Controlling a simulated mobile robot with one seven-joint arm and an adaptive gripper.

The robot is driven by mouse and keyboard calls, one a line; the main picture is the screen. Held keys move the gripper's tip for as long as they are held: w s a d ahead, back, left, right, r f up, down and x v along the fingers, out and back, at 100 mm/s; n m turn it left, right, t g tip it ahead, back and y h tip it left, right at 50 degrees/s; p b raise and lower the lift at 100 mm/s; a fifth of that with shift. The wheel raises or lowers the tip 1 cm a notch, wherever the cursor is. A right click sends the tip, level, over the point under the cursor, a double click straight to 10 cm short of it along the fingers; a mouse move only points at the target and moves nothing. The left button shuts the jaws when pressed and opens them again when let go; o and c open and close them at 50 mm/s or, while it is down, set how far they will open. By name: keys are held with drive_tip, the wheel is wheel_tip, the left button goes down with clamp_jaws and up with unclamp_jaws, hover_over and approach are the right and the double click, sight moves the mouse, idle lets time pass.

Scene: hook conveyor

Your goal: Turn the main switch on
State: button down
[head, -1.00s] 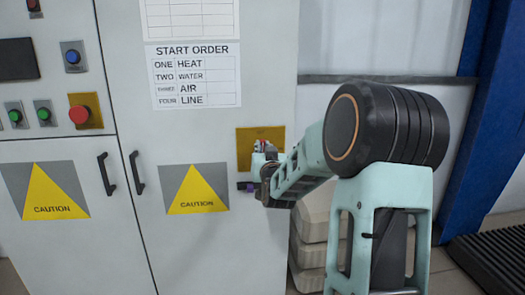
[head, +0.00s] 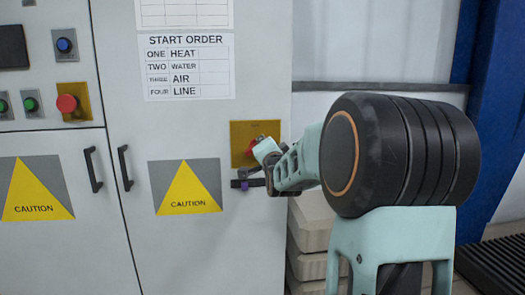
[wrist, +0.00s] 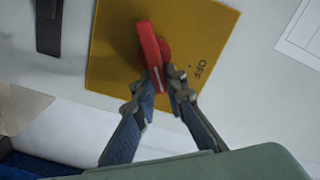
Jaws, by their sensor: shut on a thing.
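The main switch is a red rotary handle (wrist: 150,45) on a yellow plate (wrist: 105,65) on the cabinet front. In the wrist view the handle leans up and left from the fingertips, and the printed word OFF is to its right. My gripper (wrist: 160,80) is shut on the near end of the handle, one finger on each side. In the head view the red handle (head: 251,146) shows partly past my gripper (head: 264,152), which reaches it from the right. The gripper hides part of the handle and plate.
A black cabinet handle (head: 125,168) and a caution sign (head: 186,187) are left of the switch. A red button (head: 67,103) on another yellow plate is farther left. Pale stacked containers (head: 309,235) stand below right of the switch.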

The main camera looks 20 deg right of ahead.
drive_tip(key=shift+d+f+m+b, duration=0.1)
drive_tip(key=shift+f+m+b, duration=0.25)
drive_tip(key=shift+m, duration=0.75)
drive_tip(key=shift+f+m+b, duration=0.1)
drive_tip(key=shift+m+b, duration=0.35)
drive_tip(key=shift+m, duration=0.65)
drive_tip(key=shift+d+f+m+b, duration=0.1)
drive_tip(key=shift+f+m+b, duration=0.25)
drive_tip(key=shift+m, duration=0.75)
drive_tip(key=shift+r, duration=0.1)
drive_tip(key=c, duration=2)
unclamp_jaws()
drive_tip(key=shift+o, duration=0.2)
drive_tip(key=shift+s, duration=0.15)
drive_tip(key=v, duration=0.7)
drive_tip(key=shift+s+a, duration=0.1)
drive_tip(key=shift+s, duration=0.05)
